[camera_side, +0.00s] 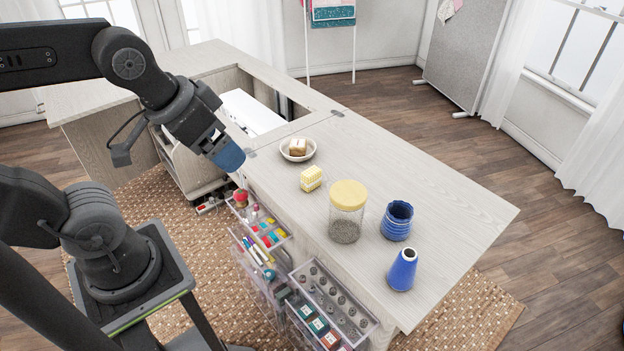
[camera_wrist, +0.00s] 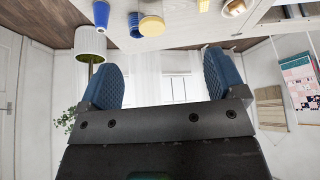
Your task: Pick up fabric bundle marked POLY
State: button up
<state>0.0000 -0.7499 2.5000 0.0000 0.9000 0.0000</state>
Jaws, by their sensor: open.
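A small pale-yellow striped bundle (camera_side: 311,179) lies on the cabinet top; no POLY mark is readable on it. A yellow piece, likely the same bundle, shows at the top edge of the wrist view (camera_wrist: 203,5). A tan block (camera_side: 298,147) sits in a small bowl (camera_side: 310,154) behind it, also without readable lettering. My gripper (camera_side: 228,158) hangs in the air left of the bowl, apart from both. In the wrist view its two blue pads stand wide apart with nothing between them (camera_wrist: 163,82). I cannot tell which item is the POLY bundle.
A tall glass jar (camera_side: 345,224) with a yellow lid, a blue ribbed cup (camera_side: 397,221) and a blue thread cone (camera_side: 403,270) stand nearer the front. Clear drawers (camera_side: 268,250) stick out below the left edge. The right side of the cabinet top (camera_side: 440,190) is clear.

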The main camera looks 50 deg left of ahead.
jog(key=n+g, duration=0.6)
jog(key=n, duration=1.3)
send_over(311, 171)
notch_tip(311, 171, down, 18)
notch_tip(311, 171, down, 8)
jog(key=shift+a+f, duration=0.1)
jog(key=shift+a, duration=0.05)
jog(key=shift+d+f, duration=0.2)
jog(key=shift+f, duration=2.9)
